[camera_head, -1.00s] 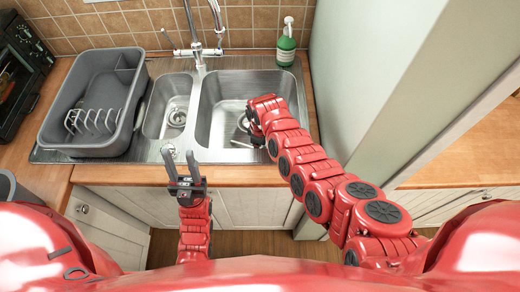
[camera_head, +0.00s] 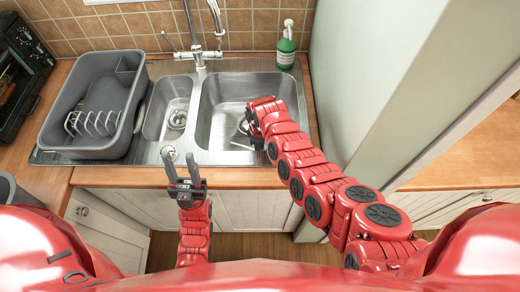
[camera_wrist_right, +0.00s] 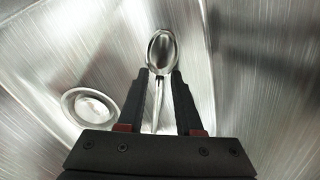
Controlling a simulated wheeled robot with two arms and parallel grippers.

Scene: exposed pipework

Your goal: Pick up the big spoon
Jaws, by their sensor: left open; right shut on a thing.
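The big spoon (camera_wrist_right: 161,50) is metal and lies between the fingers of my right gripper (camera_wrist_right: 160,74) in the right wrist view. Its bowl shows past the fingertips and its handle runs back between the fingers. The right gripper is shut on the spoon. In the head view my right gripper (camera_head: 254,138) is down in the right sink basin (camera_head: 218,118), partly hidden by its own arm, so the spoon cannot be made out clearly there. My left gripper (camera_head: 180,155) is open and empty at the front edge of the sink.
A drain (camera_wrist_right: 90,106) is beside the spoon. A grey dish rack (camera_head: 98,100) stands left of the small basin (camera_head: 166,105). A tap (camera_head: 197,52) and a green bottle (camera_head: 286,45) are behind. A pale wall panel (camera_head: 355,90) stands close on the right.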

